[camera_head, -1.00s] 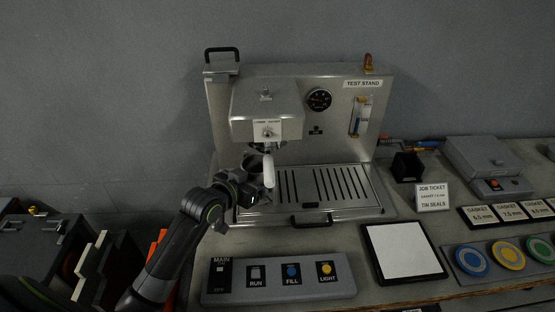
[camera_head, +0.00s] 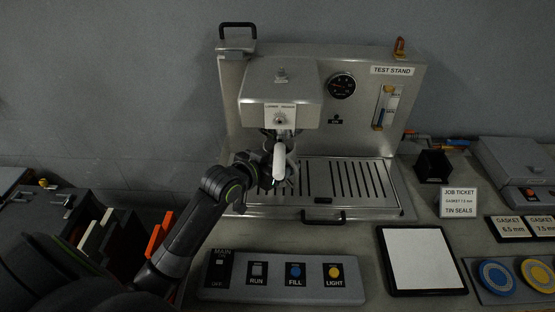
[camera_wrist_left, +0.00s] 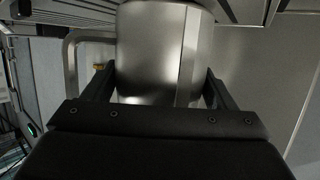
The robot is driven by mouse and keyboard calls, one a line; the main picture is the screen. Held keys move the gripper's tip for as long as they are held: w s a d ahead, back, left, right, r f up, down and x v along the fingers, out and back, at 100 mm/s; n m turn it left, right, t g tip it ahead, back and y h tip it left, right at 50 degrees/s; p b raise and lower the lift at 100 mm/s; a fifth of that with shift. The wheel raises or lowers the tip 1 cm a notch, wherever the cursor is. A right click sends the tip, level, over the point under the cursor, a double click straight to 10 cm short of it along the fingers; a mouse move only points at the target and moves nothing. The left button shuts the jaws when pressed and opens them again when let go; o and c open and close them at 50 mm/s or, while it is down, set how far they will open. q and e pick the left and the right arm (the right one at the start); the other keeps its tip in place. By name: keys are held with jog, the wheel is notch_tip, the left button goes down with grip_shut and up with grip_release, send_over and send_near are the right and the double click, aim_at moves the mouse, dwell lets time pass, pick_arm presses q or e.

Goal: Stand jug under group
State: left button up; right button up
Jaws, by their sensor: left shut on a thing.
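The steel jug (camera_wrist_left: 155,45) fills the middle of the left wrist view, with its bent handle (camera_wrist_left: 72,60) at the left. My left gripper (camera_wrist_left: 157,88) is shut on the jug, one finger at each side. In the head view my left gripper (camera_head: 272,172) is beneath the group (camera_head: 279,117) of the steel test stand, over the left part of the slotted drip tray (camera_head: 345,180). A pale handle (camera_head: 280,160) hangs below the group, in front of the gripper. The jug is mostly hidden there, so I cannot tell whether its base touches the tray. My right gripper is not in view.
A switch panel (camera_head: 310,276) lies in front of the stand. A white pad with a black frame (camera_head: 420,259) and a job ticket sign (camera_head: 458,202) are to the right. A small black box (camera_head: 433,166) stands beside the tray. The tray's right part is clear.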

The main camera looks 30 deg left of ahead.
pick_arm(q)
jog(key=shift+w+d+f, duration=0.1)
jog(key=shift+w+f, duration=0.15)
jog(key=shift+w, duration=0.05)
jog(key=o, duration=1)
jog(key=shift+w, duration=0.1)
jog(key=shift+c, duration=0.2)
jog(key=shift+o, duration=1)
jog(key=shift+r, duration=0.15)
jog(key=shift+s+r, duration=0.15)
jog(key=shift+s, duration=0.4)
jog(key=b+v, duration=0.1)
jog(key=v, duration=1)
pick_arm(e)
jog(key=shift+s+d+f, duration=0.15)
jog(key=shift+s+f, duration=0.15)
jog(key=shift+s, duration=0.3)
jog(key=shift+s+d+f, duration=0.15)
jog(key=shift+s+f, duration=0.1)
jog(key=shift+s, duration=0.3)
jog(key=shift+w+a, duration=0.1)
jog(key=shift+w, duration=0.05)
